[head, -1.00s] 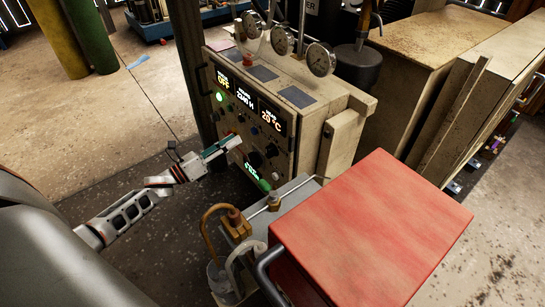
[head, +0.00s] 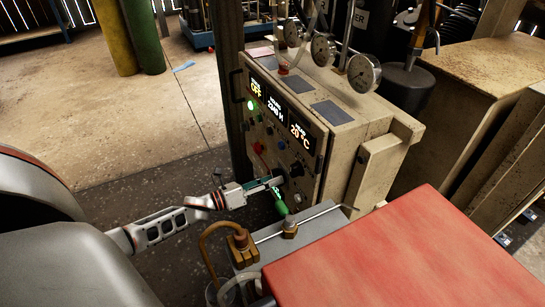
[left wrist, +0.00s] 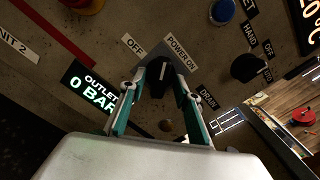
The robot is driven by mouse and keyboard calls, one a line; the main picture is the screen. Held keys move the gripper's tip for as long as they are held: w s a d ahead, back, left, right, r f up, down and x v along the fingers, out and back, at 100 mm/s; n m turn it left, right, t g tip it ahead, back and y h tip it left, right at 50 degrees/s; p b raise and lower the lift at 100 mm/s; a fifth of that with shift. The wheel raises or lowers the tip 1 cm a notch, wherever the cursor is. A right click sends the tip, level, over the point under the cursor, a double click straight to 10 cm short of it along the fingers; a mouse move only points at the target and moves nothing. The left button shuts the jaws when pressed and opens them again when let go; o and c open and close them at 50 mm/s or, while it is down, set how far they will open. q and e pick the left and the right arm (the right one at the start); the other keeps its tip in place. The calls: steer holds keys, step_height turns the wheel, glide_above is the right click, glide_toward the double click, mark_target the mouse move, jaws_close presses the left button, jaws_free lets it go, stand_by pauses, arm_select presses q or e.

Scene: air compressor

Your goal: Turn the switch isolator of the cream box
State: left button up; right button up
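The cream box (head: 345,150) stands at centre in the head view, its control panel facing left. In the left wrist view, a black rotary switch (left wrist: 159,78) sits on this panel below the labels OFF and POWER ON. Its white mark points roughly up in the picture, between the labels. My left gripper (head: 277,183) is at the lower part of the panel. In the left wrist view its teal fingers (left wrist: 159,88) are apart, one on each side of the switch. I cannot tell whether they touch it. In the head view the gripper hides the switch.
A second black knob (left wrist: 250,68) sits to the right, by HAND and OFF labels. A blue button (left wrist: 222,12) is above. The red-topped box (head: 410,250) and a grey block with a brass fitting (head: 240,243) stand close below the gripper. Gauges (head: 364,73) top the cream box.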

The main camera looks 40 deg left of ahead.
arm_select(q)
jaws_close()
steer(key=shift+n, duration=5.4)
